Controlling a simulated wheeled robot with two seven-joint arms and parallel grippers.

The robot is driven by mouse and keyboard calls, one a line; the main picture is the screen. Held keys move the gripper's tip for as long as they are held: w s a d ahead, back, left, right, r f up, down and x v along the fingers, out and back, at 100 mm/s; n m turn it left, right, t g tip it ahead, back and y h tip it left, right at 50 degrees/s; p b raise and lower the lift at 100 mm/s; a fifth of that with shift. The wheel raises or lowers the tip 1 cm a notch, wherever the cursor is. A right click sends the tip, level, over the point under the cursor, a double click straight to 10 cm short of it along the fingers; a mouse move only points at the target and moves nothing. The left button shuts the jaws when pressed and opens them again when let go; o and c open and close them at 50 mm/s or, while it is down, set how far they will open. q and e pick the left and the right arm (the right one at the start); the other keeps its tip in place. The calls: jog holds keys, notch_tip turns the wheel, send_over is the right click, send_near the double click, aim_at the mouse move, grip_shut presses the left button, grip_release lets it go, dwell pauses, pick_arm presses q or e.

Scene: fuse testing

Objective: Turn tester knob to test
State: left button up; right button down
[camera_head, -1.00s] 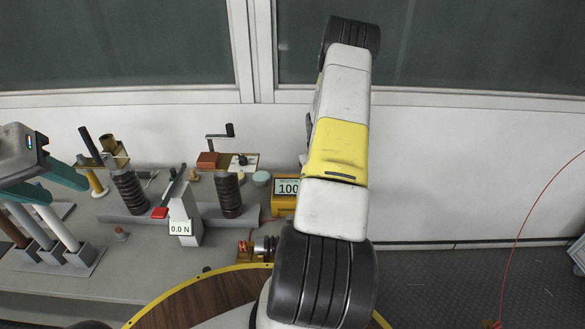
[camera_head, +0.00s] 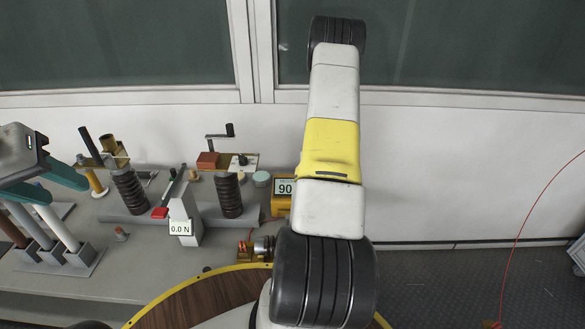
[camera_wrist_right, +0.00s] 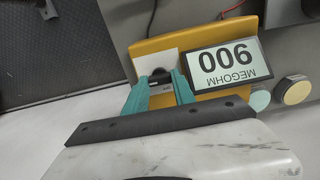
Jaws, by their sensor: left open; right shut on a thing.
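The yellow tester (camera_head: 281,205) stands at the right end of the bench in the head view, partly hidden behind my right arm. The right wrist view shows its yellow case (camera_wrist_right: 205,40), with a display (camera_wrist_right: 222,66) that reads 900 MEGOHM upside down. The dark tester knob (camera_wrist_right: 161,76) sits beside the display on a pale plate. My right gripper (camera_wrist_right: 161,82) is shut on the knob, one teal finger on each side. My left gripper (camera_head: 68,188) is open and empty over the left of the bench; the right gripper is hidden in the head view.
A 0.0 N force gauge (camera_head: 185,218) stands between two ribbed dark insulators (camera_head: 229,196). A crank unit (camera_head: 208,160) is behind them. White and brown tubes (camera_head: 60,230) stand in grey holders at left. A yellow-edged wooden round top (camera_head: 190,300) is in front.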

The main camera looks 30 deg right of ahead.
jog(key=c, duration=1)
grip_release()
jog(key=shift+c, duration=0.2)
